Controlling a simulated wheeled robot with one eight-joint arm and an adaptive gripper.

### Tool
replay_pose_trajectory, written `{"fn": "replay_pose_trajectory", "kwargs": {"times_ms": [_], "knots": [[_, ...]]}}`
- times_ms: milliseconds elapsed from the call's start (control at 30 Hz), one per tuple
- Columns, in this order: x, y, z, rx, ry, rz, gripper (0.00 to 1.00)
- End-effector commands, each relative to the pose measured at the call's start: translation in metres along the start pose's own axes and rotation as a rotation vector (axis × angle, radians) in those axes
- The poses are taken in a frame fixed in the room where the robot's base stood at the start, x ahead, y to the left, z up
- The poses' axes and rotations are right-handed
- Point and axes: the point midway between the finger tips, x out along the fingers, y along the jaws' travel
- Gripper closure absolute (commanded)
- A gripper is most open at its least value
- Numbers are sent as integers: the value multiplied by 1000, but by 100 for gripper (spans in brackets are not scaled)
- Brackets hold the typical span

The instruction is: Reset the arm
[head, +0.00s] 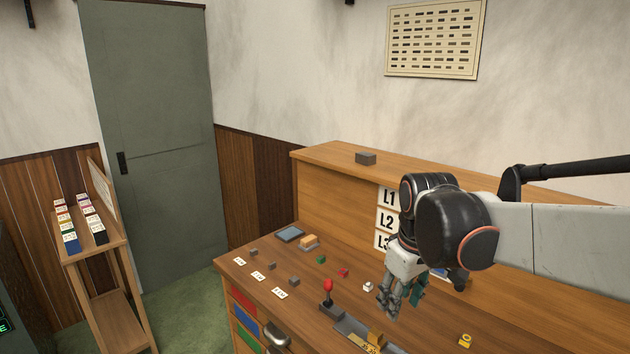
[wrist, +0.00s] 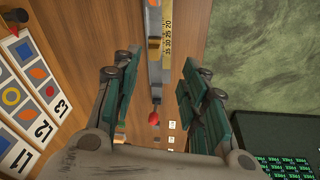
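My gripper (head: 402,297) hangs from my arm over the wooden desk, in front of the L1, L2, L3 panel (head: 387,222). In the wrist view my gripper (wrist: 154,88) shows its two green-padded fingers spread well apart, with nothing held between them. Below and between the fingers are the red-knobbed lever (wrist: 153,118) and a yellow scale strip (wrist: 168,32) on the desk. In the head view the lever (head: 328,289) stands upright to the left of my gripper. My arm hides part of the panel and the desk's right side.
The wooden desk (head: 262,296) holds small blocks, white cards and a yellow piece (head: 465,340). A grey block (head: 366,158) sits on the upper ledge. A shelf (head: 118,245) with coloured cards stands left, near a grey-green door (head: 160,140). The air above the desk's left side is clear.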

Motion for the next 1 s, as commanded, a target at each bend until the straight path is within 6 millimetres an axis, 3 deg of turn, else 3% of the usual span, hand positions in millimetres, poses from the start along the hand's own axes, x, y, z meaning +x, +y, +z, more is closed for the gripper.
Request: {"fn": "replay_pose_trajectory", "kwargs": {"times_ms": [400,700,1000], "knots": [[-28,-26,75,247,182,80,60],[-27,-46,124,418,319,114,60],[-19,-56,150,521,408,126,60]]}}
